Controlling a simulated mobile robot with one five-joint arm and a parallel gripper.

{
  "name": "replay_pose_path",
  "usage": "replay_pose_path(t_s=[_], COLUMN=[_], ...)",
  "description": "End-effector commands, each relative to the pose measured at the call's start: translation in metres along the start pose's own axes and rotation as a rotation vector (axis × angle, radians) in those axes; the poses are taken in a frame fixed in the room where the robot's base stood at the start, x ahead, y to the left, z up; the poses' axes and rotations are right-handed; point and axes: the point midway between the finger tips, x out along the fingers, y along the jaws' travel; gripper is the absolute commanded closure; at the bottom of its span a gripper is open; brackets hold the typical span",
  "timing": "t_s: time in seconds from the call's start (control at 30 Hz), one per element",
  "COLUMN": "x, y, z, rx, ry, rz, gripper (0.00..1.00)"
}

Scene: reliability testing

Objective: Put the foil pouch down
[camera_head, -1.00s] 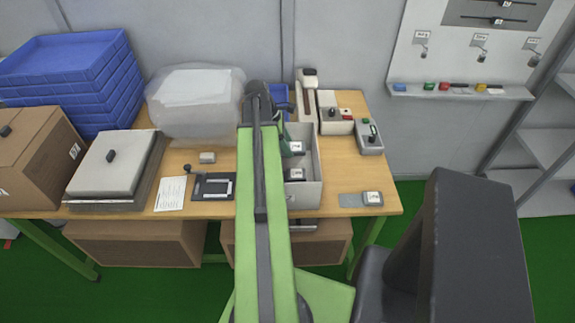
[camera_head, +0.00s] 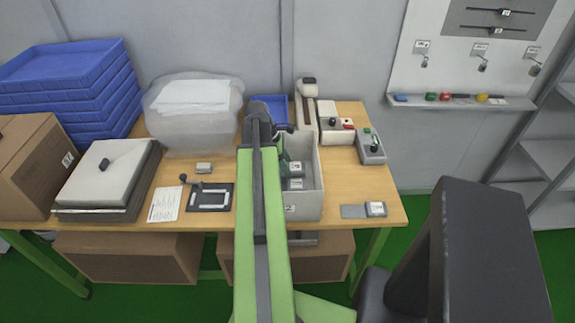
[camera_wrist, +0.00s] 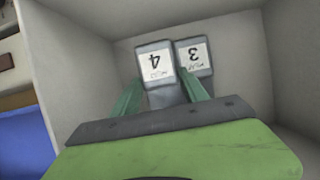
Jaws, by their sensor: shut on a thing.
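The foil pouch (camera_wrist: 157,66), grey with a white label reading 4, is between the two teal fingers of my gripper (camera_wrist: 160,82) in the wrist view. My gripper is shut on it, inside the grey bin (camera_wrist: 90,65). A second grey pouch labelled 3 (camera_wrist: 197,56) is right beside it in the bin. In the head view the bin (camera_head: 305,206) stands on the table, with the held pouch (camera_head: 296,169) just behind the other pouch (camera_head: 296,184). My arm hides the bin's left part. I cannot tell whether the held pouch touches the bin's floor.
The wooden table (camera_head: 340,185) has bare room right of the bin. A grey flat piece with a labelled block (camera_head: 374,209) lies near its right edge. Small devices (camera_head: 370,149) stand behind. A black frame tray (camera_head: 210,198) and a paper sheet (camera_head: 165,204) lie left.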

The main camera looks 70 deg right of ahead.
Motion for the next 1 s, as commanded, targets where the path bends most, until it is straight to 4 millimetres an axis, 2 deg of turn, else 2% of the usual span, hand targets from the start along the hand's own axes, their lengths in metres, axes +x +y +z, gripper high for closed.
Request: replay_pose_path(t_s=[0.17, 0.2, 0.33, 0.6, 0.73, 0.87, 1.0], x=[0.003, 0.003, 0.003, 0.003, -0.005, -0.023, -0.054], y=[0.000, 0.000, 0.000, 0.000, 0.000, 0.000, 0.000], z=[-0.001, -0.001, -0.001, -0.001, 0.003, 0.007, 0.009], rx=[0.000, 0.001, 0.001, 0.001, 0.001, 0.000, 0.000], ry=[0.000, 0.000, 0.001, 0.001, 0.001, 0.001, 0.000], rz=[0.000, 0.000, -0.001, -0.001, -0.001, -0.001, -0.001], gripper=[0.88, 0.44, 0.27, 0.26, 0.26, 0.26, 0.26])
